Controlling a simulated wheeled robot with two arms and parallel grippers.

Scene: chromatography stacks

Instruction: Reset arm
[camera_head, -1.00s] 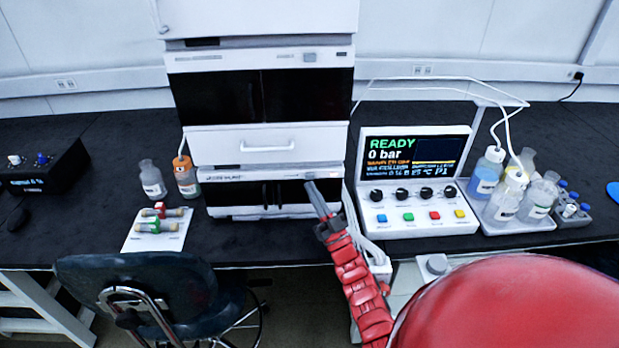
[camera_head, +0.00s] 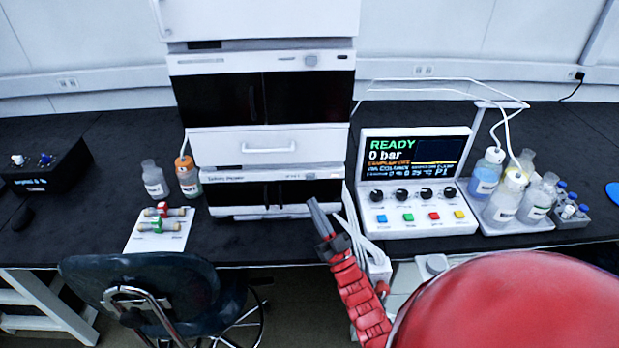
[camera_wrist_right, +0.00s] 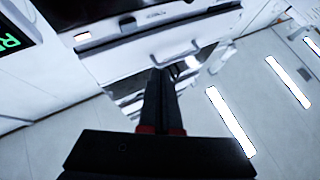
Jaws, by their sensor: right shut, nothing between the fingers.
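My right gripper (camera_head: 313,208) is shut and empty. In the head view it points up and to the left, just in front of the lower right part of the chromatography stack (camera_head: 268,145). In the right wrist view my right gripper (camera_wrist_right: 160,75) shows its fingers together, with the white stack front (camera_wrist_right: 170,45) beyond them. I cannot tell whether the tips touch the stack. My left gripper is in neither view.
The control panel (camera_head: 420,220) reads READY and 0 bar, right of my arm. A bottle tray (camera_head: 500,228) stands farther right. A chair (camera_head: 140,280) stands in front of the bench.

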